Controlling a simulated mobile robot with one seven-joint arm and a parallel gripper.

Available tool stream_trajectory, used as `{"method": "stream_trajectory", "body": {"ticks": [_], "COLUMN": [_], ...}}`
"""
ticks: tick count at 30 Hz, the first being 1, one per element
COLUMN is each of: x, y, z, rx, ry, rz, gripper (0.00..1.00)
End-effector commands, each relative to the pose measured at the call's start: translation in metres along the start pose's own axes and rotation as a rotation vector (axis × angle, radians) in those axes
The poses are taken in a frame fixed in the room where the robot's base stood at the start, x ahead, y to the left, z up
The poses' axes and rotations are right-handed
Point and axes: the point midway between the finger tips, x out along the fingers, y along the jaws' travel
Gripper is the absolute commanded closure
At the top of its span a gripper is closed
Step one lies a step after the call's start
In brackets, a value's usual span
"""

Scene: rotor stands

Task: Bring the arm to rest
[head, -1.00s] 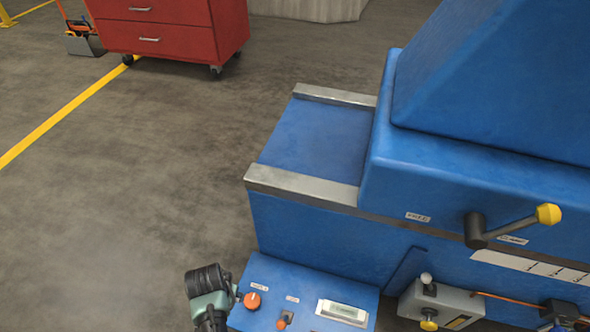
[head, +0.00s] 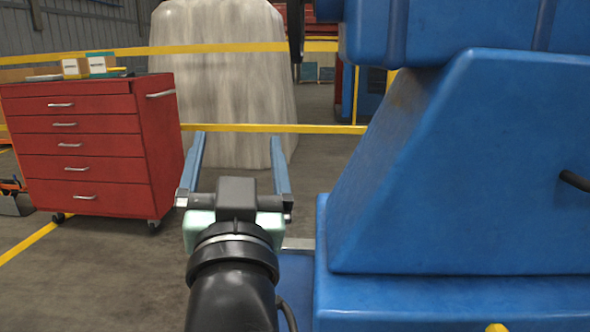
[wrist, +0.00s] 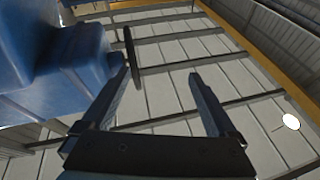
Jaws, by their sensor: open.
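My gripper (head: 237,140) is raised in the middle of the head view, its two blue-grey fingers spread apart and pointing up and away. Nothing is between them. In the wrist view my gripper (wrist: 160,82) is also open and empty, with the ceiling behind it. The blue machine (head: 430,170) stands just right of my arm in the head view. Part of it (wrist: 70,65) fills the left of the wrist view, close to the left finger. I cannot tell the exact gap between them.
A red drawer cabinet (head: 85,150) on casters stands at the left, with boxes (head: 100,65) on top. A pale covered bulk (head: 225,90) stands behind the gripper. A yellow rail (head: 270,128) crosses the back. Open floor (head: 110,270) lies at the lower left.

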Motion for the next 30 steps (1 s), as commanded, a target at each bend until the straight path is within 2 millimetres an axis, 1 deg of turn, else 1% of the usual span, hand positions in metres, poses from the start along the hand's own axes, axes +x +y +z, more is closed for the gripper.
{"method": "stream_trajectory", "body": {"ticks": [1, 2, 3, 5, 6, 7, 8, 9, 10, 30], "x": [-0.012, -0.019, -0.032, -0.053, -0.070, -0.083, -0.092, -0.075, -0.070, 0.003], "y": [0.009, 0.012, 0.017, 0.022, 0.024, 0.025, 0.025, 0.021, 0.019, -0.006], "z": [-0.041, -0.062, -0.090, -0.131, -0.156, -0.175, -0.193, -0.211, -0.220, -0.409], "rx": [-0.036, -0.058, -0.089, -0.137, -0.170, -0.196, -0.217, -0.208, -0.206, -0.200], "ry": [0.100, 0.152, 0.224, 0.332, 0.403, 0.458, 0.499, 0.473, 0.470, 0.463], "rz": [0.015, 0.023, 0.035, 0.054, 0.069, 0.079, 0.089, 0.082, 0.081, 0.078], "gripper": [0.06, 0.06, 0.06, 0.06, 0.06, 0.06, 0.06, 0.06, 0.06, 0.06]}}
